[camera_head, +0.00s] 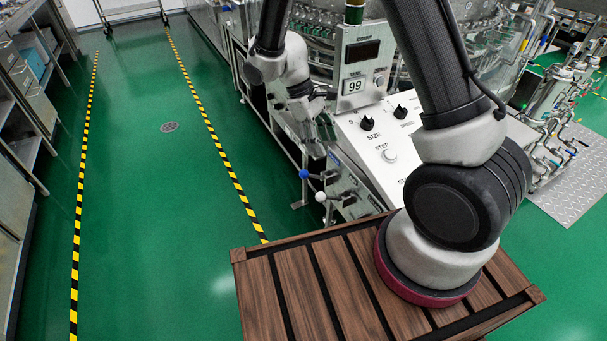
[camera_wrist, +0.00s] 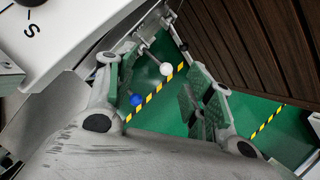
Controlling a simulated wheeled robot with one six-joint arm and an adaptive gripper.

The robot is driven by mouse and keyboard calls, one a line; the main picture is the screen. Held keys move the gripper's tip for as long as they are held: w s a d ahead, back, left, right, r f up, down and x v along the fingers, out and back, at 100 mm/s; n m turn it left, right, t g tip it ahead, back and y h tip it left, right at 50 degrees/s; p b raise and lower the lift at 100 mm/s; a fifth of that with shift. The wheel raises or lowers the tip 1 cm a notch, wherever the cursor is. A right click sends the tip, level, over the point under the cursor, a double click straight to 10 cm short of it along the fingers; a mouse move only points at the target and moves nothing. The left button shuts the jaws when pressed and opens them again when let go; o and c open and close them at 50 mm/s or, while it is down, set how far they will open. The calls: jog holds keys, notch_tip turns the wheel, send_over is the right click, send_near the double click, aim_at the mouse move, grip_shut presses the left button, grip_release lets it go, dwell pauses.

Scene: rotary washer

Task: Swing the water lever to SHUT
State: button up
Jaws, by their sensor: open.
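Two ball-ended levers stick out from the side of the white control panel. One has a blue ball (camera_head: 304,173) and the other a white ball (camera_head: 320,196); I cannot read which is the water lever. My gripper (camera_head: 322,131) is above and behind the levers, beside the panel. In the wrist view my gripper (camera_wrist: 158,76) is open and empty. The blue ball (camera_wrist: 136,99) and white ball (camera_wrist: 166,68) show between its fingers, beyond the tips and apparently not touched. Any SHUT mark is not visible.
The white panel (camera_head: 390,150) with black knobs stands right of the gripper. A counter display (camera_head: 354,86) reads 99. A brown slatted surface (camera_head: 325,285) is in front and fills the upper right of the wrist view. Open green floor (camera_head: 150,180) lies left.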

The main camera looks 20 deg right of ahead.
aim_at(302, 171)
jog(key=w+a+f+n, duration=0.1)
jog(key=w+f, duration=0.1)
jog(key=f, duration=0.2)
jog(key=w+a+f+n+t, duration=0.1)
jog(key=w+a+f+n, duration=0.1)
jog(key=w+f, duration=0.1)
jog(key=w+a+f+n, duration=0.2)
jog(key=w+f, duration=0.1)
jog(key=f, duration=0.3)
jog(key=shift+w+a+t+h, duration=0.1)
jog(key=shift+w+t+h, duration=0.1)
jog(key=shift+t+h, duration=0.1)
jog(key=x, duration=0.7)
jog(key=shift+c, duration=0.3)
grip_shut()
